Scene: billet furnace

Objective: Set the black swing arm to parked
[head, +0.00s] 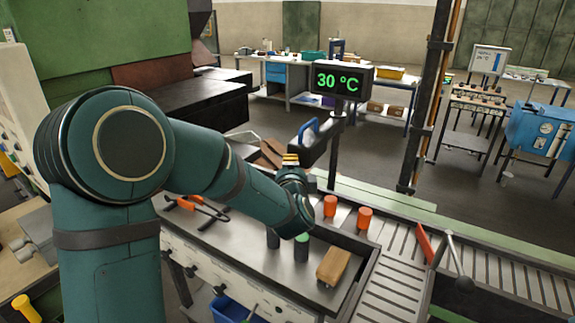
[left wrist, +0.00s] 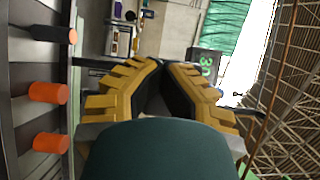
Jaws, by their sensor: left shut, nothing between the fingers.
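The black swing arm (head: 318,148) juts left from the post under the display in the head view, with a blue handle (head: 308,130) on its upper side. My left arm reaches over the steel bench from the left. My left gripper (head: 290,159) shows as small yellow fingertips just left of the swing arm's near end. I cannot tell whether they touch it. In the left wrist view the yellow fingers of my left gripper (left wrist: 161,70) meet at their tips, with nothing visible between them. My right gripper is not in view.
A display (head: 343,82) reading 30 °C stands on the post. Orange cylinders (head: 364,217), dark green-topped cylinders (head: 301,247) and a wooden block (head: 333,266) are on the steel bench (head: 262,262). A roller track (head: 400,285) lies to the right. A dark upright column (head: 425,110) stands behind.

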